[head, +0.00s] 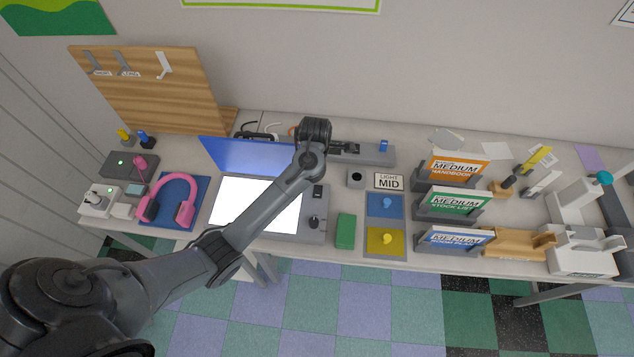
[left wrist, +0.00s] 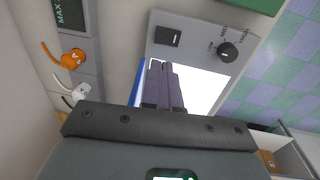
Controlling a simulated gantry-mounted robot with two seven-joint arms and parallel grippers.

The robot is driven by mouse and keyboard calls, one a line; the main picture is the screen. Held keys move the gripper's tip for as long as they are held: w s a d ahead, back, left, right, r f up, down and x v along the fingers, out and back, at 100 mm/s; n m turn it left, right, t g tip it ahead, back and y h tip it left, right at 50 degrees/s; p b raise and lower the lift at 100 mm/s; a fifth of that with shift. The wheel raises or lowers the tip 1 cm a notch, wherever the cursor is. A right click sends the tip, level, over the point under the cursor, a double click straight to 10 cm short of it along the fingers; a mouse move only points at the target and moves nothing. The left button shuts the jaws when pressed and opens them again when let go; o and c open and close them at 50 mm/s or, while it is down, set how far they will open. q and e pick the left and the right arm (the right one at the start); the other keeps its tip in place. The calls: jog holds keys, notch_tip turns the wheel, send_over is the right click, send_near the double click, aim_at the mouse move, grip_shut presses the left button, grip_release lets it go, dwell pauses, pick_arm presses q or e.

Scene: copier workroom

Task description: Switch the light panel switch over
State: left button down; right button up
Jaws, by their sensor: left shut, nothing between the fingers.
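The light panel (head: 252,207) is a flat box with a lit white surface, and a raised blue lid stands along its back. Its grey control strip (head: 312,237) on the right carries a small black rocker switch (head: 318,191) and a round black knob (head: 314,222). In the left wrist view the switch (left wrist: 168,37) lies just beyond my left fingertips, and the knob (left wrist: 228,52) is to its right. My left gripper (left wrist: 163,64) is shut and empty, over the panel's edge and apart from the switch. In the head view my arm hides its fingers. My right gripper is not in view.
A LIGHT MID sign (head: 388,181) and a green block (head: 346,231) stand right of the panel. Pink headphones (head: 187,211) lie left of it. A grey bar (head: 375,156) and hooked cables (left wrist: 70,58) are behind. Medium booklets (head: 454,168) stand further right.

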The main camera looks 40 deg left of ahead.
pick_arm(q)
send_near(317, 187)
jog(key=f, duration=0.2)
jog(key=f+p, duration=0.1)
jog(key=f, duration=0.2)
jog(key=shift+w+a, duration=0.1)
jog(key=shift+w, duration=0.1)
jog(key=shift+w+f, duration=0.1)
jog(key=shift+f, duration=0.8)
